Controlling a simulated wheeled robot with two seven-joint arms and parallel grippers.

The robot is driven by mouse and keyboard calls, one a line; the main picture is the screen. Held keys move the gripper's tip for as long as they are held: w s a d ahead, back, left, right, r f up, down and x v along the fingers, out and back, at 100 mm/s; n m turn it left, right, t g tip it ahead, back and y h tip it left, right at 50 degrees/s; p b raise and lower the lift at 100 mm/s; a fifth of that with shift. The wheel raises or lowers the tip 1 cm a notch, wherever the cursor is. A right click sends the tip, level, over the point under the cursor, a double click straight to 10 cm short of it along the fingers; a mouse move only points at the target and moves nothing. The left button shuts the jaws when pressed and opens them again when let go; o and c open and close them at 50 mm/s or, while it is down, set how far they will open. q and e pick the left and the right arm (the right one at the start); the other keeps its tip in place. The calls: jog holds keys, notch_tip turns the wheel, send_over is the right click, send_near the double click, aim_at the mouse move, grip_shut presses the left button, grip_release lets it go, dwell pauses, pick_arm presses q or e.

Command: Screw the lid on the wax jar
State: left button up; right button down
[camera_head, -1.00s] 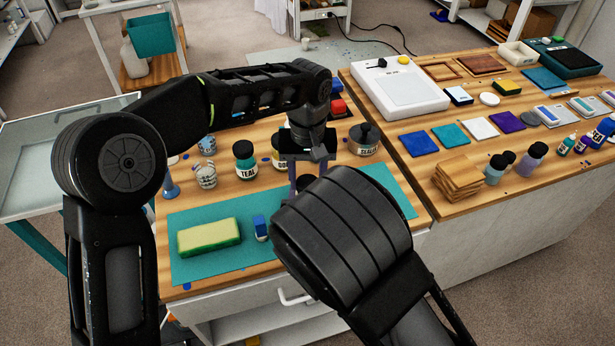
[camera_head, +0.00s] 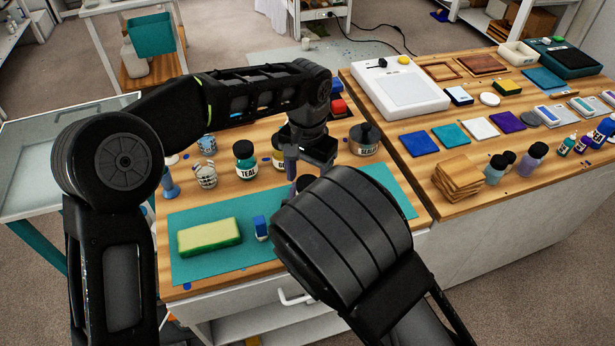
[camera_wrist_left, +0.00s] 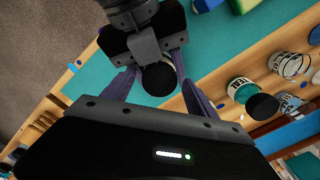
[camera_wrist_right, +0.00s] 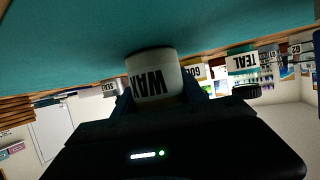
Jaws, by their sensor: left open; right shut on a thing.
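The wax jar (camera_wrist_right: 153,76), white with a black WAX label, shows upside down in the right wrist view, between the fingers of my right gripper (camera_wrist_right: 160,97), which is shut on it. My right arm hides the jar in the head view. The round black lid (camera_wrist_left: 159,79) is seen from above in the left wrist view, over the place where the right gripper holds the jar. I cannot tell how tightly it sits. My left gripper (camera_head: 304,172) is open, its fingers on either side of the lid with gaps in the left wrist view.
A teal mat (camera_head: 200,265) carries a yellow-green sponge (camera_head: 209,237) and a small blue-and-white item (camera_head: 261,227). Behind stand the TEAL jar (camera_head: 245,160) and the SEALER can (camera_head: 365,140). The two grippers are very close together.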

pick_arm(q)
jog(key=shift+r, duration=0.15)
jog(key=shift+r, duration=2.15)
jog(key=shift+c, duration=0.5)
jog(key=shift+s+d+r, duration=0.1)
jog(key=shift+d+r, duration=0.1)
jog(key=shift+d, duration=0.1)
jog(key=shift+d+r+n, duration=0.1)
jog(key=shift+r+n, duration=0.2)
jog(key=shift+r, duration=0.2)
jog(key=r+n, duration=0.1)
jog(key=n, duration=0.2)
jog(key=shift+r, duration=0.15)
jog(key=shift+w+a+r+n, duration=0.2)
jog(key=shift+n, duration=0.8)
jog(key=n, duration=0.4)
jog(key=shift+s+a+r, duration=0.1)
jog(key=shift+a+r, duration=0.05)
jog(key=shift+a, duration=0.05)
jog(key=shift+n, duration=0.3)
